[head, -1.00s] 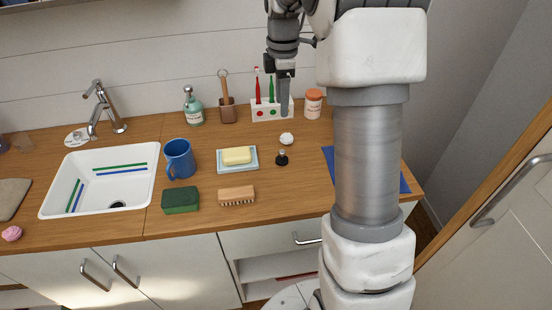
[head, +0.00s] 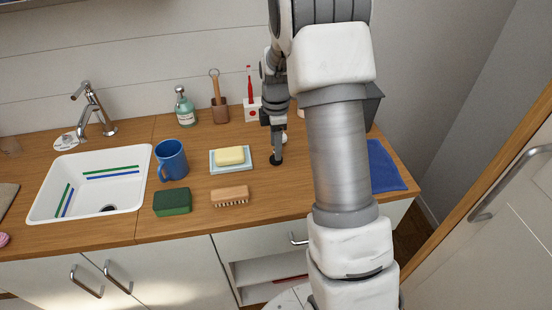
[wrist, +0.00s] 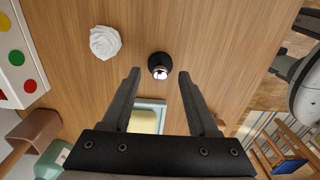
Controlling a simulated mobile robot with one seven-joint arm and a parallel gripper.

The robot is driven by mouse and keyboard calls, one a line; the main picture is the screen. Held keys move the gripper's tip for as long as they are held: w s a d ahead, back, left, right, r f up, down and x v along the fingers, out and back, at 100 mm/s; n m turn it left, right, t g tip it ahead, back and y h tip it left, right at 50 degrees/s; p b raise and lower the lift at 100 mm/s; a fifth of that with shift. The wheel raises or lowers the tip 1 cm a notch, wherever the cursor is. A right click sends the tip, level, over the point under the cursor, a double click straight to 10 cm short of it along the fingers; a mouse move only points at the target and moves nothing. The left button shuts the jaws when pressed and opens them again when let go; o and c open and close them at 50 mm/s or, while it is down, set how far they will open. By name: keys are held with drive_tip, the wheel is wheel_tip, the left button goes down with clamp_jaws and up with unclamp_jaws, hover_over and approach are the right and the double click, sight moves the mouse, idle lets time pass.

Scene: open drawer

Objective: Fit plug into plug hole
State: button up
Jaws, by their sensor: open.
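The plug (wrist: 159,64) is a small black disc with a shiny metal knob, upright on the wooden counter. In the head view the plug (head: 275,161) shows as a dark spot under my gripper (head: 277,148), mostly hidden by it. In the wrist view my gripper (wrist: 159,75) is open, with one finger on each side of the plug's near edge and nothing held. I cannot tell whether the fingers touch it. The plug hole (head: 108,208) is a dark round drain in the floor of the white sink (head: 50,188), far to the left.
Between gripper and sink are a soap dish (head: 232,168) with yellow soap, a blue mug (head: 172,160), a green sponge (head: 172,202) and a brush (head: 230,196). A white swirled object (wrist: 104,42) lies near the plug. The toothbrush holder (head: 252,112) and tap (head: 95,112) stand behind.

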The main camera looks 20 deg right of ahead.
wheel_tip(320, 180, down, 2)
drive_tip(key=shift+f, duration=0.2)
clamp_jaws()
